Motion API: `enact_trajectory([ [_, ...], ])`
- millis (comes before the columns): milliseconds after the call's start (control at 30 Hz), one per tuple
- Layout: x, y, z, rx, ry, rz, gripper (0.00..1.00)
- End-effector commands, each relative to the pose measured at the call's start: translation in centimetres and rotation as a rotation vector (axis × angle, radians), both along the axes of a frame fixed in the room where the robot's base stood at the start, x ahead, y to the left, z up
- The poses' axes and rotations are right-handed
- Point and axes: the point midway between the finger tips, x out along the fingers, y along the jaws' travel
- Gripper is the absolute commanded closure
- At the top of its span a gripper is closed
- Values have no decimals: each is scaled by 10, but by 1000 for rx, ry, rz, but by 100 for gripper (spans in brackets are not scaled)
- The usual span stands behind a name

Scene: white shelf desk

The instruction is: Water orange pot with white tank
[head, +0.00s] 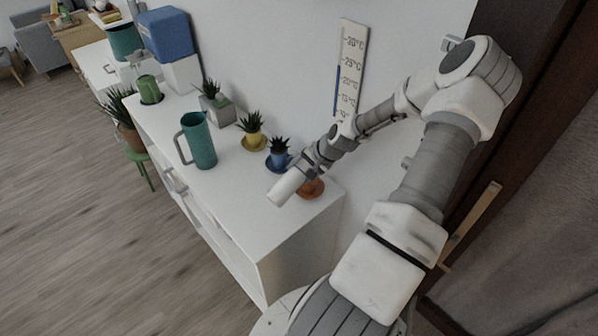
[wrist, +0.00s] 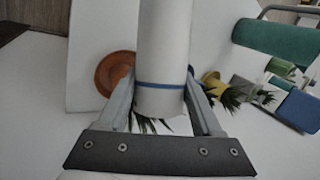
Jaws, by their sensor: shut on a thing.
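The white tank (head: 287,188) is a white cylinder held tilted above the right end of the white desk. In the wrist view the tank (wrist: 163,45) shows a blue band and lies between the fingers of my gripper (wrist: 162,92), which is shut on it. The gripper (head: 308,166) also shows in the head view, just behind the tank. The orange pot (head: 313,188) is at the desk's right end, partly hidden behind the tank and gripper. Its orange saucer (wrist: 105,75) shows left of the tank in the wrist view. Whether water is flowing cannot be seen.
A blue pot (head: 279,160) and a yellow pot (head: 254,140) with plants stand along the wall. A green pitcher (head: 198,140) and a grey planter (head: 216,106) stand farther left. The front of the desk top (head: 235,195) is clear. A thermometer (head: 350,65) hangs on the wall.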

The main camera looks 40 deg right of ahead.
Motion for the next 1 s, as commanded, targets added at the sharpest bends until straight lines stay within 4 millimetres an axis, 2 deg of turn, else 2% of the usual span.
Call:
enact_trajectory([
  [1000, 1, -1, -1, 79, 10, 0, 100],
])
